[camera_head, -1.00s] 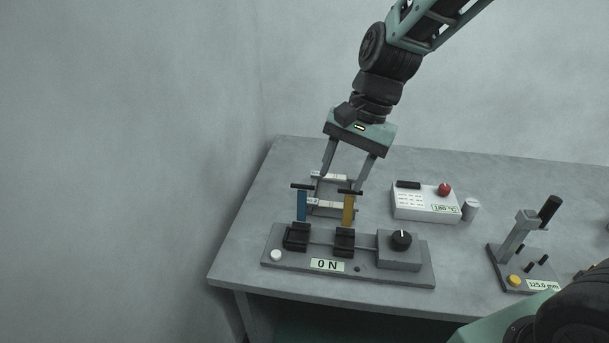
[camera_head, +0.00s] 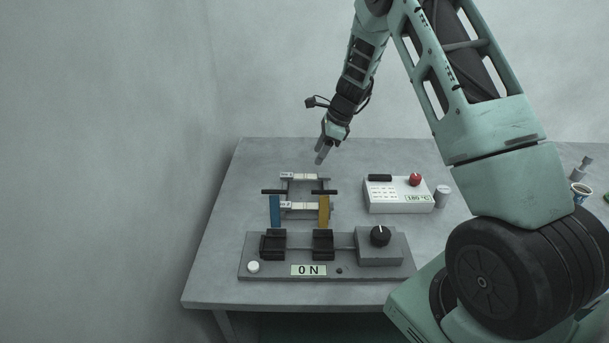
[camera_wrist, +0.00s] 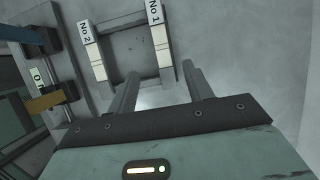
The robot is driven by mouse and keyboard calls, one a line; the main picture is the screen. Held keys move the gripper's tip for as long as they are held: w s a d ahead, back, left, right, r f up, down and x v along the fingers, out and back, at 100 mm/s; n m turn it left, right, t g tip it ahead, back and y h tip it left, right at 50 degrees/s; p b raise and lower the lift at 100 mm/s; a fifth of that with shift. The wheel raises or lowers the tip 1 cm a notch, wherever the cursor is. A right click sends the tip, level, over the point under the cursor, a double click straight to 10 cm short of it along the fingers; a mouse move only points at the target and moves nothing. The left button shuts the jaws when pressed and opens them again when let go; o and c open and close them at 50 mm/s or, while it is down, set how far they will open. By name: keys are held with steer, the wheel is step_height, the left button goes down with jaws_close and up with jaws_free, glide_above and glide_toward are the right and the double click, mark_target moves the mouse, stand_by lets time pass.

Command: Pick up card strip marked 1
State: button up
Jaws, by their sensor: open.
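The card strip marked No 1 (camera_wrist: 163,42) is pale, with its label at the upper end in the wrist view. It lies across the far side of a small grey rack; in the head view it is the back strip (camera_head: 303,177). The strip marked No 2 (camera_wrist: 93,52) lies parallel on the rack's near side, also in the head view (camera_head: 300,206). My gripper (camera_wrist: 160,76) is open and empty. Its fingertips flank the lower end of strip No 1 in the wrist picture, apart from it. In the head view my gripper (camera_head: 320,159) is above and behind the rack.
A force tester (camera_head: 325,267) reading 0 N, with blue and yellow uprights, stands in front of the rack. A white control box (camera_head: 398,195) with a red knob and a grey cylinder (camera_head: 441,197) stand to the right. A wall rises at the left.

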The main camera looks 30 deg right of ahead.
mark_target(306, 175)
steer(key=p+x, duration=0.1)
steer(key=x, duration=0.7)
steer(key=shift+w+p, duration=0.2)
steer(key=shift+p, duration=0.2)
steer(key=c, duration=1.1)
